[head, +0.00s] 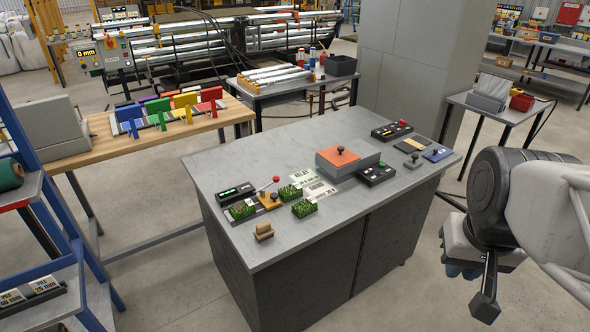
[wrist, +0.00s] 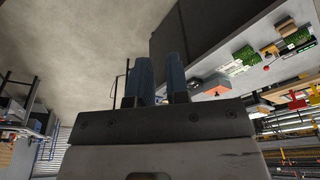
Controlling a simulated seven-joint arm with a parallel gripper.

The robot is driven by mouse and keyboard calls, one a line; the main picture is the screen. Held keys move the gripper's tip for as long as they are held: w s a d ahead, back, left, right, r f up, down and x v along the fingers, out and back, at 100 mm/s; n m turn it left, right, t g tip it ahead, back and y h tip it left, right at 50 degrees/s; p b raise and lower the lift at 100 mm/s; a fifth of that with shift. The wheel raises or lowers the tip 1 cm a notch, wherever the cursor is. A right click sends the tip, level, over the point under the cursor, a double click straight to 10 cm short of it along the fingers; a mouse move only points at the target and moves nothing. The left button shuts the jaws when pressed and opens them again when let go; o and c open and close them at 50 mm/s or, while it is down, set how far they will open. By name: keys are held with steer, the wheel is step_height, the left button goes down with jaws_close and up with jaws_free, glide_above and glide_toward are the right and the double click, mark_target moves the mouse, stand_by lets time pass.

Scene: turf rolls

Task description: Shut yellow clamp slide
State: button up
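A yellow clamp (head: 186,100) stands on the wooden bench at the left of the head view, in a row between a green and a red one. Its slide is too small to make out as open or shut. My gripper (head: 464,270) is at the right of the head view, beyond the right end of the grey bench and far from the clamp. In the wrist view its two blue fingers (wrist: 160,70) stand apart with a narrow gap and nothing between them.
The grey bench (head: 330,245) stands between my gripper and the wooden bench (head: 82,150). It carries an orange-topped box (head: 337,160), control boxes, turf pieces (head: 304,207) and a red-knobbed lever (head: 276,180). A blue rack (head: 50,215) is at the left. The floor beside my gripper is clear.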

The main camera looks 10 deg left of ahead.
steer(key=shift+m+g+y, duration=0.4)
steer(key=shift+m+g, duration=0.4)
steer(key=w+a+r, duration=0.1)
steer(key=w+a, duration=0.1)
steer(key=w, duration=0.3)
steer(key=w+a+r, duration=0.1)
steer(key=w, duration=0.4)
steer(key=w+a+r, duration=0.1)
steer(key=w+a, duration=0.1)
steer(key=w, duration=0.3)
steer(key=shift+w+a+r, duration=0.2)
steer(key=shift+w+a, duration=0.1)
steer(key=shift+w, duration=0.1)
jaws_close()
steer(key=w+a+f+m+g, duration=0.1)
steer(key=w+a, duration=0.3)
steer(key=w, duration=0.4)
steer(key=w+a+f, duration=0.1)
steer(key=w+a, duration=0.4)
steer(key=w, duration=0.3)
steer(key=w+a+f+m+g+y, duration=0.1)
steer(key=w+a+f+m+g, duration=0.2)
steer(key=w+a+f, duration=1.5)
steer(key=w+a, duration=0.3)
steer(key=a, duration=0.1)
steer(key=shift+w+g, duration=0.3)
steer(key=shift+w, duration=0.1)
steer(key=shift+a+f, duration=0.1)
steer(key=shift+f, duration=0.15)
